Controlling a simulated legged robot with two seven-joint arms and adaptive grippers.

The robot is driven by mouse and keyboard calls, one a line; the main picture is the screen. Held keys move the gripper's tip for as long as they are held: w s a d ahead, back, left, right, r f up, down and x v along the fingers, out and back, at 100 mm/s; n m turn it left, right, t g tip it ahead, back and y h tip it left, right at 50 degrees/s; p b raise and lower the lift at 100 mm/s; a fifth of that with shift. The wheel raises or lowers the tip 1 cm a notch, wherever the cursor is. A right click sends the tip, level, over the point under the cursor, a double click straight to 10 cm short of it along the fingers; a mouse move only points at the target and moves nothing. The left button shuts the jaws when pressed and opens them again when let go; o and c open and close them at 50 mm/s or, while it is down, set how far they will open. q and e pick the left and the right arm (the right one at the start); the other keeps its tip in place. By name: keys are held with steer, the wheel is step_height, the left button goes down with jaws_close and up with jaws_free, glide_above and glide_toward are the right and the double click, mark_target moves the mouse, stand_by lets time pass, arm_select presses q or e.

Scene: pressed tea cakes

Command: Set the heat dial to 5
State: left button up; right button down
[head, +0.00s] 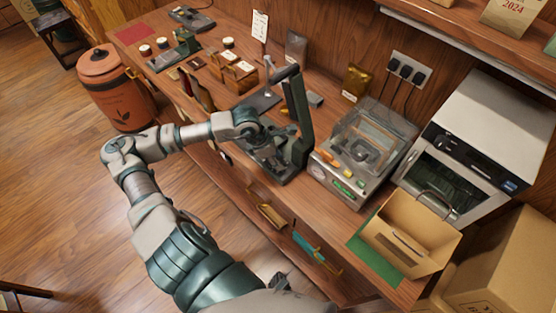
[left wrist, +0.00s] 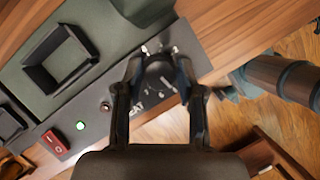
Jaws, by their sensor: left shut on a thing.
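The heat dial (left wrist: 160,73) is a round dark knob with pale marks around it, on the edge of a dark machine panel in the left wrist view. My left gripper (left wrist: 160,88) has one finger on each side of the dial and is shut on it. The numbers are too small and blurred to read, so I cannot tell the setting. In the head view my left gripper (head: 264,143) is at the dark press machine (head: 297,115) with a tall upright; the dial is hidden there. My right gripper is not in view.
A green-lit button (left wrist: 80,126) and a red switch (left wrist: 55,142) sit on the same panel. Right of the press stands a clear-lidded machine (head: 365,145), then an open cardboard box (head: 408,235) and a white oven (head: 480,140). Wooden tea-cake items crowd the counter at left.

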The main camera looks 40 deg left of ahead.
arm_select(q)
steer(key=shift+a+m, duration=0.1)
steer(key=shift+m, duration=0.3)
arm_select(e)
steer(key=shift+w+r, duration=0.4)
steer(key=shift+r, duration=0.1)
arm_select(q)
steer(key=o, duration=1)
steer(key=shift+o, duration=0.6)
steer(key=shift+w+a+f, duration=0.1)
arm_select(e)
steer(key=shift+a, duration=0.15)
arm_select(q)
steer(key=v, duration=1.1)
steer(key=shift+a+r, duration=0.3)
steer(key=shift+r, duration=0.05)
